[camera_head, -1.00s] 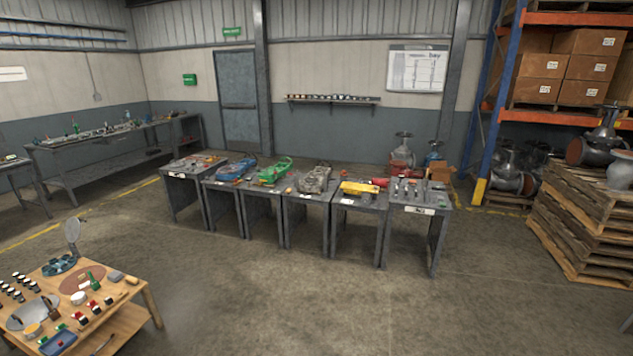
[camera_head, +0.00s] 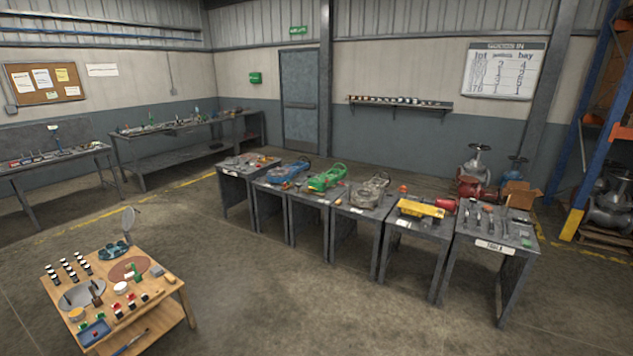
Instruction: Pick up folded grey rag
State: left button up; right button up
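A small grey flat item (camera_head: 157,270) lies near the back right corner of the low wooden table (camera_head: 172,290) at the lower left. It may be the folded grey rag, but it is too small to be sure. A tan block-like item (camera_head: 170,279) lies close to it. Neither of my grippers shows in the head view.
A row of grey metal tables (camera_head: 440,243) with machine parts stands across the middle. Open concrete floor (camera_head: 300,300) lies between.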

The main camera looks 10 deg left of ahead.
aim_at(157, 270)
jog(key=i+u, duration=0.7)
jog(key=u, duration=0.15)
jog(key=i+j+u, duration=0.1)
jog(key=i+u, duration=0.6)
jog(key=u, duration=0.2)
jog(key=i+u, duration=0.6)
jog(key=i, duration=0.2)
jog(key=i+j, duration=0.1)
jog(key=i, duration=0.3)
jog(key=i+j, duration=0.1)
jog(key=i, duration=0.25)
jog(key=i+j+z, duration=0.2)
jog(key=i+j, duration=0.25)
jog(key=i, duration=0.2)
